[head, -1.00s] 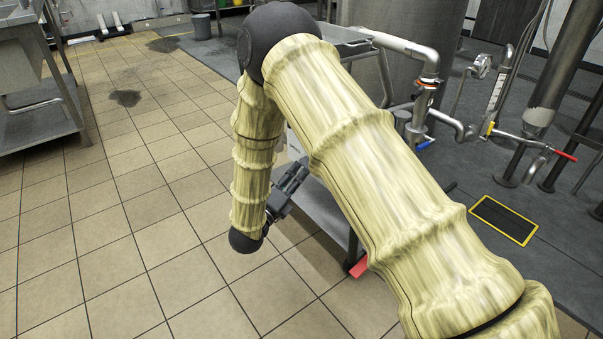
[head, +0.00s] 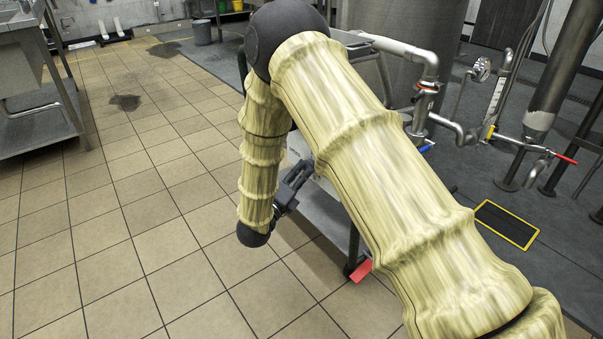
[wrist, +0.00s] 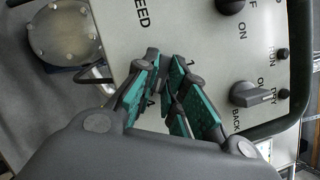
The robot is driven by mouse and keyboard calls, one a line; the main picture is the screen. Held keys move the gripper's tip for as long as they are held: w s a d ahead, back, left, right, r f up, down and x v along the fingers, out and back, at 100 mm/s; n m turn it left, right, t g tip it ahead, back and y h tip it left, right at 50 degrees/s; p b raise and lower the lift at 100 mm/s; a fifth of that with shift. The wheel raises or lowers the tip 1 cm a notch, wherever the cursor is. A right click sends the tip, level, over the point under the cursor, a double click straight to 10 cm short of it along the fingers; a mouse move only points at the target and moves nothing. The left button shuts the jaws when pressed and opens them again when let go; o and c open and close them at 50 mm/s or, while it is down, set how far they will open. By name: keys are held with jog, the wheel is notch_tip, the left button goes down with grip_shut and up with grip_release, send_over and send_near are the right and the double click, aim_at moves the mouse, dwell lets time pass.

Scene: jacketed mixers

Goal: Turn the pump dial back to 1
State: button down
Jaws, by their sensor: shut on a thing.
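In the wrist view a pale control panel (wrist: 200,38) fills much of the picture, seen turned on its side. My gripper (wrist: 168,72), with teal finger pads, reaches onto the panel face. Its fingers are closed in on a small dark dial (wrist: 167,92), which they hide almost wholly. Small printed numerals show close around the fingertips. The dial's pointer is hidden, so I cannot tell its setting. In the head view my gripper (head: 290,186) is at a steel cart (head: 325,213), and my arm covers most of the panel.
A round bolted flange (wrist: 64,32) is at upper left.

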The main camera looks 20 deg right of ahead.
jog(key=shift+r+n+p, duration=0.1)
jog(key=shift+n+p, duration=0.2)
jog(key=shift+p, duration=0.2)
jog(key=n+y+p, duration=0.1)
jog(key=n+p, duration=0.1)
jog(key=p, duration=0.1)
jog(key=n+g+y+p, duration=0.1)
jog(key=n+p, duration=0.2)
jog(key=p, duration=0.1)
jog(key=r+n+p, duration=0.1)
jog(key=n+p, duration=0.1)
jog(key=p, duration=0.2)
jog(key=shift+s+n+g+y, duration=0.1)
jog(key=shift+n+g+y, duration=0.2)
jog(key=shift+n+y, duration=0.1)
jog(key=n+g+p, duration=0.2)
jog(key=n+p, duration=0.1)
jog(key=p, duration=0.1)
jog(key=n+g+p, duration=0.2)
jog(key=n+p, duration=0.2)
jog(key=p, duration=0.1)
jog(key=n+g+p, duration=0.2)
jog(key=n+p, duration=0.2)
jog(key=p, duration=0.1)
jog(key=shift+w+a+g, duration=0.15)
jog(key=shift+w+g, duration=0.25)
jog(key=shift+n, duration=0.3)
jog(key=c, duration=1.5)
grip_release()
